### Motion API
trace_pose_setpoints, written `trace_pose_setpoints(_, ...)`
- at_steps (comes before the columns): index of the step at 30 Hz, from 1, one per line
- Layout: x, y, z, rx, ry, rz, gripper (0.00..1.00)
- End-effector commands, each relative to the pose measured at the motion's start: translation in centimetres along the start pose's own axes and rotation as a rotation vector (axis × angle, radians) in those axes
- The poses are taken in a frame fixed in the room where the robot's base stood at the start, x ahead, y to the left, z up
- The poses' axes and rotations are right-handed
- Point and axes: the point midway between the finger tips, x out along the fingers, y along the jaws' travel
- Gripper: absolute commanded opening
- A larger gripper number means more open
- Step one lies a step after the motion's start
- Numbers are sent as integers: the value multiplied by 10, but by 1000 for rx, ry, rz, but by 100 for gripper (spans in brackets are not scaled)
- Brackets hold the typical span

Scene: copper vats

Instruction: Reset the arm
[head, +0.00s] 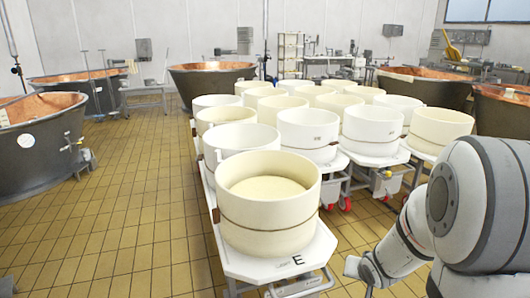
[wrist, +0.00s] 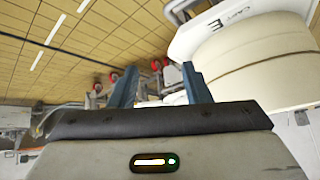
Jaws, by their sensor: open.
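My gripper (wrist: 159,72) shows in the wrist view, with its two blue fingers apart and nothing held between them. In the head view my arm fills the lower right, bent beside the front cart; I cannot make out the fingers there. The wrist view is turned over, with the tiled floor at the top. A cream round tub (head: 268,232) with a band around it stands on the white cart (head: 300,262) marked E. The tub also shows at the right of the wrist view (wrist: 255,70), apart from the fingers.
Several more cream and white tubs (head: 308,128) stand in rows on carts behind. Copper-lined vats stand at the left (head: 40,135) and at the back (head: 212,78). The carts have red wheels (head: 345,204). The tiled floor (head: 110,225) at the left is clear.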

Motion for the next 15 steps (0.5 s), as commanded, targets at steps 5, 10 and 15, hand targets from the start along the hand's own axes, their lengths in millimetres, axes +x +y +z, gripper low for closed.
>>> trace_pose_setpoints(5,-109,-15,-22,-89,-89,96,43)
trace_pose_setpoints(10,-202,-36,-11,-167,-224,99,43)
trace_pose_setpoints(15,-273,-56,11,-241,-350,33,43)
